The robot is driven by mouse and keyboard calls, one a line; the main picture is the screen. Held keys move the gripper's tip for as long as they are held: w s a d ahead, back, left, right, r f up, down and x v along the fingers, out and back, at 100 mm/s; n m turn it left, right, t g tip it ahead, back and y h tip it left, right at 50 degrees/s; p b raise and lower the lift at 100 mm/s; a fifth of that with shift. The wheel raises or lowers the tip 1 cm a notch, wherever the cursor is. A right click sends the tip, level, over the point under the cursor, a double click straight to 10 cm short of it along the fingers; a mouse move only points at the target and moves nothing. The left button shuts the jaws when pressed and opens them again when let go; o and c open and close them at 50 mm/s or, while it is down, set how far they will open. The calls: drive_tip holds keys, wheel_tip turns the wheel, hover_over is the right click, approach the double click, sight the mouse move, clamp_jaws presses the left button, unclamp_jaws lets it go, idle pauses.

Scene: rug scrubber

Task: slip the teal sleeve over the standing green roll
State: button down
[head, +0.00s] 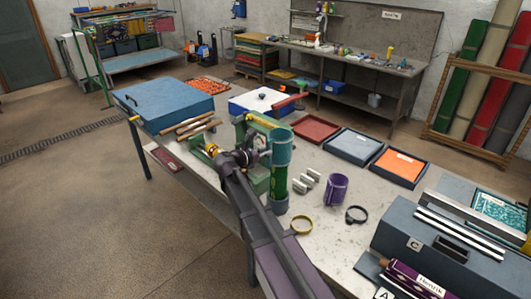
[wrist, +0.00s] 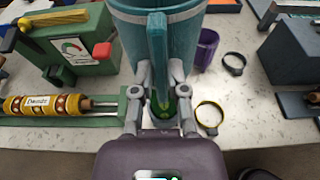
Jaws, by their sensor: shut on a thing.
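The teal sleeve (head: 281,147) is an upright open tube with a side handle. It also shows in the wrist view (wrist: 128,32). My gripper (head: 264,156) is shut on the sleeve's handle, with a finger on each side of it in the wrist view (wrist: 160,84). The standing green roll (head: 279,183) is upright on the table, directly below the sleeve and in line with it in the head view. Whether the sleeve's lower end is around the roll's top or just above it, I cannot tell. In the wrist view the handle and fingers hide most of the roll.
A green machine with a gauge (wrist: 75,50) stands close on the left. Shallow trays (head: 353,147) are behind. A grey box (head: 430,245) stands at front right.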

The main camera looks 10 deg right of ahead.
drive_tip(key=shift+f+b, duration=8.7)
drive_tip(key=shift+f, duration=0.2)
drive_tip(key=c, duration=0.6)
unclamp_jaws()
drive_tip(key=shift+r, duration=0.1)
